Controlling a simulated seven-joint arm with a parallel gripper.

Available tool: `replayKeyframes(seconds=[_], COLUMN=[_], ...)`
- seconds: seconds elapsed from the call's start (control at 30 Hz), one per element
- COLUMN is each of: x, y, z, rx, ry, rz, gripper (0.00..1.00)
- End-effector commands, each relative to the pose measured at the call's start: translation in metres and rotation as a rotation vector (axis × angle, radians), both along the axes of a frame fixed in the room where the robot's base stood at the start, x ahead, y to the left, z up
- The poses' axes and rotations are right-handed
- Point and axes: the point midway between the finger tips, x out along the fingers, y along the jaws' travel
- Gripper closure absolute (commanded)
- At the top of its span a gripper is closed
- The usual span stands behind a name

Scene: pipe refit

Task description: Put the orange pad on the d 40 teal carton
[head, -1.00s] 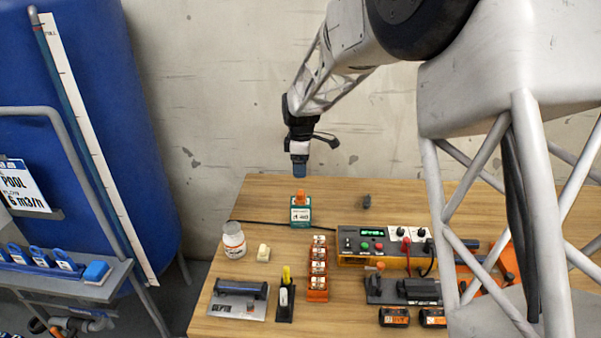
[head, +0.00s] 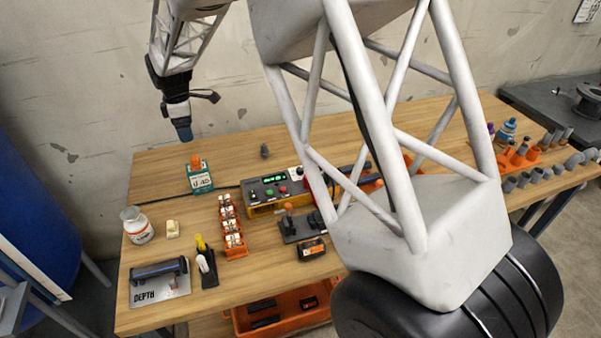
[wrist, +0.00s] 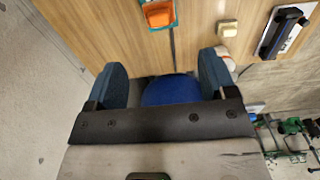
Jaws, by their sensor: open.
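The teal carton (head: 201,179) with a white label reading "d 40" stands upright near the back left of the bench. The orange pad (head: 196,160) sits on top of the carton. In the wrist view the pad (wrist: 158,14) shows at the top edge, with a little of the teal carton (wrist: 147,28) around it. My gripper (head: 184,135) hangs above and slightly left of the carton, apart from it, pointing down. In the wrist view my gripper (wrist: 160,72) has its two blue fingers spread wide with no object held between them.
A white jar (head: 138,226), a cream block (head: 172,229) and a depth gauge stand (head: 160,281) are at the left. Bare wood surrounds the carton's left side.

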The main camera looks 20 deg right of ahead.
Motion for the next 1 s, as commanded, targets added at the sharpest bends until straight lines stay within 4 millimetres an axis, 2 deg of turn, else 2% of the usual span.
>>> replayKeyframes(seconds=[0.17, 0.37, 0.7, 1.0], x=[-0.011, -0.041, -0.119, -0.196], y=[-0.011, -0.040, -0.100, -0.146], z=[0.014, 0.041, 0.092, 0.121], rx=[0.003, 0.009, 0.029, 0.051], ry=[-0.010, -0.026, -0.066, -0.097], rz=[-0.045, -0.165, -0.451, -0.705], gripper=[0.22, 0.22, 0.22, 0.22])
